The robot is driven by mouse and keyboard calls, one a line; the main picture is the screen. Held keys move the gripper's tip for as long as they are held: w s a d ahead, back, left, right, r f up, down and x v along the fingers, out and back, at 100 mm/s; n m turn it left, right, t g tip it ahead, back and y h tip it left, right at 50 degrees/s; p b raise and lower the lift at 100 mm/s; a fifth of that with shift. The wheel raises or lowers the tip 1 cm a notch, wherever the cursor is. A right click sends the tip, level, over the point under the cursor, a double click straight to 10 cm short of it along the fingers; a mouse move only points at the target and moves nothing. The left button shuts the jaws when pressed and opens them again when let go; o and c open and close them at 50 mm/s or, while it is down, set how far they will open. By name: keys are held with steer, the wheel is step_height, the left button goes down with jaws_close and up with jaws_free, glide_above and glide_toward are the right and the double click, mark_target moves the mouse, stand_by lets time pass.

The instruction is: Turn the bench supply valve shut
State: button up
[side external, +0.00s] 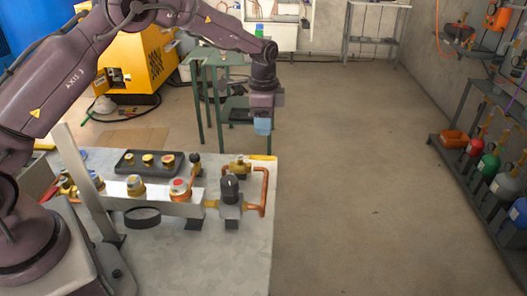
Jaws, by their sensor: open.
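My gripper (263,128) hangs pointing down in the air, above and beyond the bench's far right corner. It is open; nothing shows between its fingers, though they are small in this view. On the bench (230,265) is a row of brass and grey fittings on a pale bar. At its right end stands a grey body with a dark round knob (230,188), joined to a looped copper pipe (264,192). A brass valve (238,168) sits just behind. I cannot tell which of these is the bench supply valve, or its handle position. My gripper touches none of them.
A dark tray (136,171) with several brass pieces lies behind the bar, and a black ring (142,218) lies in front. A yellow machine (135,68) and green stand (196,80) are behind. A rack of cylinders (490,165) stands right; the floor between is clear.

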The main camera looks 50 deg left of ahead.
mark_target(263, 157)
step_height(263, 157, down, 9)
steer(key=shift+f, duration=0.15)
jaws_close()
